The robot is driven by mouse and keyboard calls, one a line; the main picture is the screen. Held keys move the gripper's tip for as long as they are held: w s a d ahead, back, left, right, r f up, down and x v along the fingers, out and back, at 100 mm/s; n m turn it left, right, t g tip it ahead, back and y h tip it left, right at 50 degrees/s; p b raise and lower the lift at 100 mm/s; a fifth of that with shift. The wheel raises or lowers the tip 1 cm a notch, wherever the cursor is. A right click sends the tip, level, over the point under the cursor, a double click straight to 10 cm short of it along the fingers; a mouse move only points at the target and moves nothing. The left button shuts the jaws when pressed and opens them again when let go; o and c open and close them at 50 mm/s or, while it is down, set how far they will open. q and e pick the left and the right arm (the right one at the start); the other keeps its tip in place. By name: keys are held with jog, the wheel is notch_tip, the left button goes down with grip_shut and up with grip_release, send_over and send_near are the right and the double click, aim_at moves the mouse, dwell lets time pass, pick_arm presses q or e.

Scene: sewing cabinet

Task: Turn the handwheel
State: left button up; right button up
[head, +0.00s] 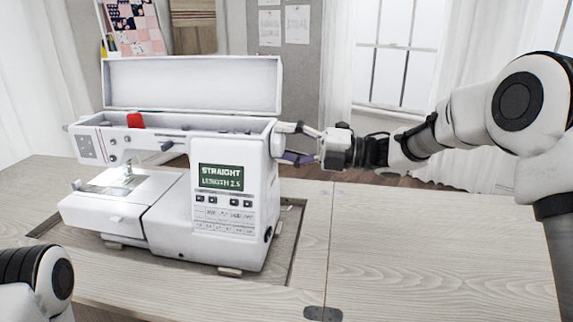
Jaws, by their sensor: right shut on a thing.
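The white sewing machine (228,225) stands upright on the table with its top lid (190,84) raised. Its screen (221,177) reads "STRAIGHT" and "LENGTH 2.5". The white handwheel (279,143) is at the upper right end of the machine, partly covered by my gripper. My right gripper (291,143) reaches in from the right with its fingers at the handwheel and is shut on it. My left gripper is out of view; only a part of my left arm shows at the lower left.
The machine sits in a recessed opening (292,222) of the pale wooden table. The tabletop on the right (440,245) is clear, with a metal hinge (323,313) at its front seam. A red spool (135,120) stands in the machine's open top.

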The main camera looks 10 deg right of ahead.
jog(key=n+b, duration=0.2)
jog(key=b, duration=0.1)
jog(key=n+b, duration=0.3)
jog(key=b, duration=0.1)
jog(key=n+b, duration=0.3)
jog(key=b, duration=0.1)
jog(key=shift+f+g, duration=0.3)
jog(key=shift+f, duration=0.05)
jog(key=shift+w+r+n+b, duration=0.1)
jog(key=shift+r+n+b, duration=0.15)
jog(key=shift+n+b, duration=1.25)
jog(key=o, duration=1.2)
jog(key=shift+c, duration=0.2)
jog(key=shift+r, duration=0.1)
